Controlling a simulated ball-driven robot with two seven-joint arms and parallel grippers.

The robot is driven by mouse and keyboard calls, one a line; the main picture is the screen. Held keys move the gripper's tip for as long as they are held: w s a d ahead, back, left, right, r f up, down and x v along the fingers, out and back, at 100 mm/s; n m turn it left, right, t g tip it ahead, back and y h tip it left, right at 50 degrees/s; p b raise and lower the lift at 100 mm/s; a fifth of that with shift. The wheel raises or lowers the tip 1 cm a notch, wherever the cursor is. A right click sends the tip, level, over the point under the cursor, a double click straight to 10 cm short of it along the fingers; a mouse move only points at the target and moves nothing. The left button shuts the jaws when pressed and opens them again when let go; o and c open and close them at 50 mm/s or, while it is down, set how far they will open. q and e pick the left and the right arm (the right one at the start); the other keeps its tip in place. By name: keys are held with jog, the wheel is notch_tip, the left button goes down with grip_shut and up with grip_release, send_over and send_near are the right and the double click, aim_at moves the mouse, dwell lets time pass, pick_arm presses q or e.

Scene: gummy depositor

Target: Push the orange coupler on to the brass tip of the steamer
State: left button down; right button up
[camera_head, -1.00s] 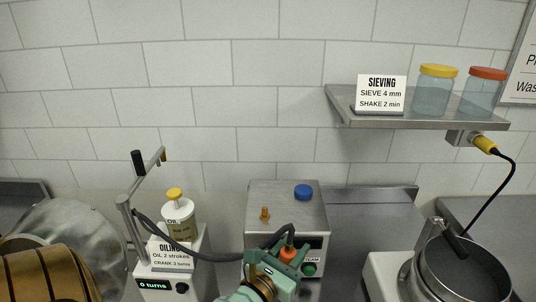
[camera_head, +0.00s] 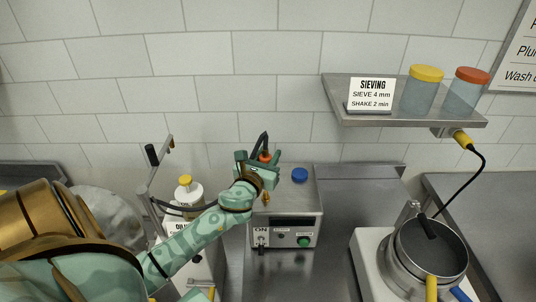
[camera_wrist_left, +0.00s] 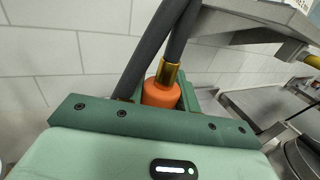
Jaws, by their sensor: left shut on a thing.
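The orange coupler (camera_head: 265,157) is on the end of a dark hose (camera_head: 263,141). My left gripper (camera_head: 262,168) is shut on the coupler and holds it above the back left part of the steamer (camera_head: 297,208). In the left wrist view the orange coupler (camera_wrist_left: 160,95) sits between the fingers, with a brass collar (camera_wrist_left: 168,73) and the hose above it. The brass tip (camera_head: 266,198) stands on the steamer top, partly hidden by my gripper and just below it in the picture. The coupler is apart from the tip. My right gripper is not seen.
A blue cap (camera_head: 300,174) is on the steamer top, right of my gripper. A sieve pan (camera_head: 430,250) stands at right. A shelf (camera_head: 400,112) holds two jars.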

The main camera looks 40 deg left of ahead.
pick_arm(q)
notch_tip(320, 180, down, 6)
jog(key=b, duration=0.5)
jog(key=shift+f, duration=0.15)
dwell(0.4)
jog(key=shift+f+b, duration=1.3)
jog(key=shift+f, duration=0.15)
